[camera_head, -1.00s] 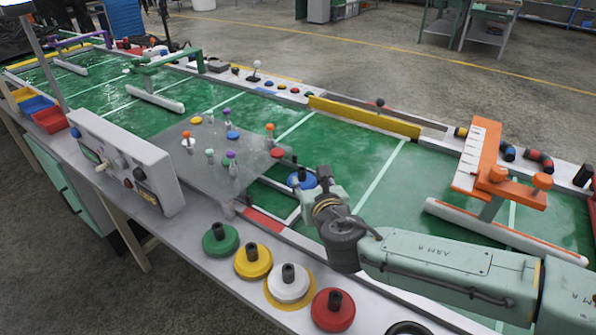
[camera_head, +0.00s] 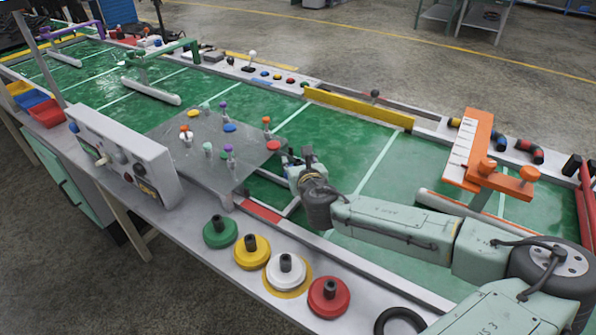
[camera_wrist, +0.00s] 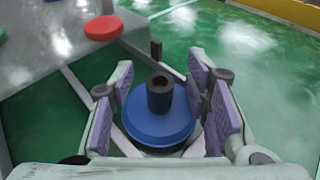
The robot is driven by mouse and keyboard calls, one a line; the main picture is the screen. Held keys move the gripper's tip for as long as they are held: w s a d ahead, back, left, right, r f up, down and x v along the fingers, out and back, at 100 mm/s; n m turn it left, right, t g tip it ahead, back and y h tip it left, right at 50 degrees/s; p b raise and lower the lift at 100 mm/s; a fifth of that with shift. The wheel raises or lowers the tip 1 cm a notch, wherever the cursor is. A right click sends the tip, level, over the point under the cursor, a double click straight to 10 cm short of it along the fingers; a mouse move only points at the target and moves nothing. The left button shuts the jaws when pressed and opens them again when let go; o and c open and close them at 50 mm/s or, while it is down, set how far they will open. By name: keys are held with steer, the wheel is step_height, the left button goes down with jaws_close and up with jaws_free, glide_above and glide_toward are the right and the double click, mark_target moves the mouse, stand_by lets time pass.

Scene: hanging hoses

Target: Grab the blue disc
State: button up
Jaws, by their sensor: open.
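The blue disc (camera_wrist: 160,122) shows in the wrist view, with a black upright knob (camera_wrist: 160,95) at its centre. It is in the middle of the picture, between the two purple-padded fingers of my gripper (camera_wrist: 163,103). The fingers are spread, with a gap on each side of the knob. The near edge of the disc is close to my gripper's palm. In the head view my gripper (camera_head: 298,166) is beside the right edge of the grey plate, and it mostly hides the disc.
A grey plate (camera_head: 180,140) with coloured pegs and discs stands left of my gripper. Green, yellow, white and red discs (camera_head: 329,297) with black knobs sit on the near ledge. An orange frame (camera_head: 485,155) stands to the right. Open green table (camera_head: 345,150) lies beyond my gripper.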

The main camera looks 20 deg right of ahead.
steer(key=shift+c, duration=0.4)
jaws_close()
